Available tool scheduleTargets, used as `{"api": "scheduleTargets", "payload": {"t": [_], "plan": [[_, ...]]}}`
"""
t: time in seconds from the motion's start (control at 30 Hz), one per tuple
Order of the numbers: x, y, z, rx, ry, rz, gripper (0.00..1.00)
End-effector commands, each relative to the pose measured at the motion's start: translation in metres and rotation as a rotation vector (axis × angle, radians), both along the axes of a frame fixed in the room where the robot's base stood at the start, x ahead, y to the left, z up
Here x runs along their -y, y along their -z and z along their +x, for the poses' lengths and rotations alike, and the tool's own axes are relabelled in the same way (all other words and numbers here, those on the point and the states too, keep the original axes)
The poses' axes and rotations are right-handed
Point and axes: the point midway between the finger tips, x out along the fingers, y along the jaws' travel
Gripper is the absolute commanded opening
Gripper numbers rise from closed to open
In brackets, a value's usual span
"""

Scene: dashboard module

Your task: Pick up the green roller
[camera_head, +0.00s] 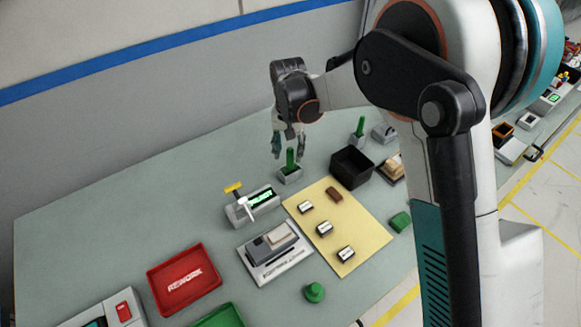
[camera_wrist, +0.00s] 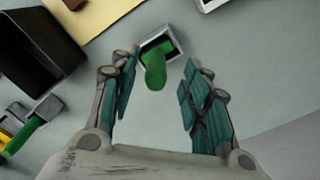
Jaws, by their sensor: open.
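A green roller-like cylinder (camera_head: 291,160) stands upright in a small grey holder (camera_head: 289,175) on the table. In the wrist view the cylinder (camera_wrist: 155,70) rises from its grey holder (camera_wrist: 172,48) toward the camera. My gripper (camera_head: 288,148) is open and points down over it. In the wrist view my gripper (camera_wrist: 160,68) has one teal-padded finger on each side of the cylinder, with visible gaps. A second green cylinder (camera_head: 359,126) stands in another grey holder farther right; it also shows at the wrist view's left (camera_wrist: 25,135). The pictures do not label either one.
A black bin (camera_head: 350,168) stands right of the first holder. A grey device with a lit display (camera_head: 262,199) is in front of it. A yellow mat (camera_head: 355,222) bears several small blocks. A red REWORK tray (camera_head: 184,280) lies front left. The table's back left is clear.

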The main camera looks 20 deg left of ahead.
Motion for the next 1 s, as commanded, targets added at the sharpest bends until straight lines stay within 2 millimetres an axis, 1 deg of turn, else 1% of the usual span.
{"api": "scheduleTargets", "payload": {"t": [0.03, 0.27, 0.5, 0.6, 0.8, 0.83, 0.87, 0.9, 0.97, 1.0], "plan": [[0.000, 0.005, 0.000, 0.000, 0.000, 0.000, 0.43], [0.001, 0.016, 0.001, 0.000, 0.001, 0.000, 0.43], [0.003, 0.050, 0.003, 0.000, 0.000, 0.000, 0.43], [0.003, 0.059, 0.003, 0.000, 0.000, 0.000, 0.43], [0.003, 0.059, 0.003, 0.000, 0.000, 0.000, 0.43], [0.003, 0.059, 0.003, 0.000, 0.000, 0.000, 0.41], [0.003, 0.059, 0.003, 0.000, 0.000, 0.000, 0.34], [0.003, 0.059, 0.003, 0.000, 0.000, 0.000, 0.25], [0.003, 0.059, 0.003, 0.000, 0.000, 0.000, 0.11], [0.003, 0.059, 0.003, 0.000, 0.000, 0.000, 0.02]]}}
